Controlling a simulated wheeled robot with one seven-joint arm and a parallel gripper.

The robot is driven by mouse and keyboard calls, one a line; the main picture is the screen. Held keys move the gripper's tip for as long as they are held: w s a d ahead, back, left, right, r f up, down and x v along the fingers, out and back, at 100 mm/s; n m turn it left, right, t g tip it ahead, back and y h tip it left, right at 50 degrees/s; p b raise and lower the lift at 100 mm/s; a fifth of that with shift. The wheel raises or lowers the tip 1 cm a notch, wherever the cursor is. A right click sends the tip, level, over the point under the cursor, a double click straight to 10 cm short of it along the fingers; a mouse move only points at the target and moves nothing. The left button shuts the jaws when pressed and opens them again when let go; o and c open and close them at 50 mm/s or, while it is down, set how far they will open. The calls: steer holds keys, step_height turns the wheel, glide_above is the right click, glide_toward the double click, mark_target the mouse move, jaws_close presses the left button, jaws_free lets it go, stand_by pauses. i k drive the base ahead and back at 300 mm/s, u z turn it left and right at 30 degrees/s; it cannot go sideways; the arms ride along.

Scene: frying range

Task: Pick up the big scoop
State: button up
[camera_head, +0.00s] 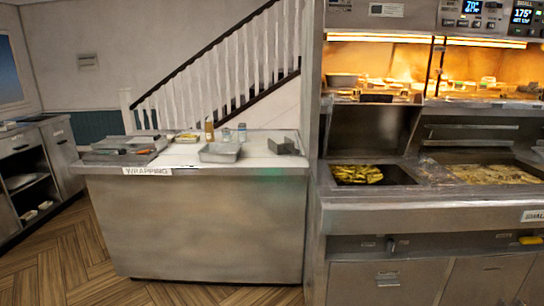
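I cannot make out a big scoop for certain. Small utensils with an orange part (141,151) lie on trays (115,158) at the left end of the wrapping counter, too small to identify. A metal container (342,80) and other small items sit on the heated shelf at the right, where shapes are unclear. My gripper is not in view.
The steel wrapping counter (200,230) stands in the middle, with a metal pan (220,153) and small bottles on top. The frying range (430,215) with filled wells fills the right. A shelf unit (35,165) stands at left. Wood floor (70,265) is clear between them.

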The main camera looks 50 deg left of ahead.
mark_target(288, 147)
steer(key=u, duration=0.2)
steer(key=k, duration=0.1)
steer(key=u, duration=1)
steer(key=i, duration=2.5)
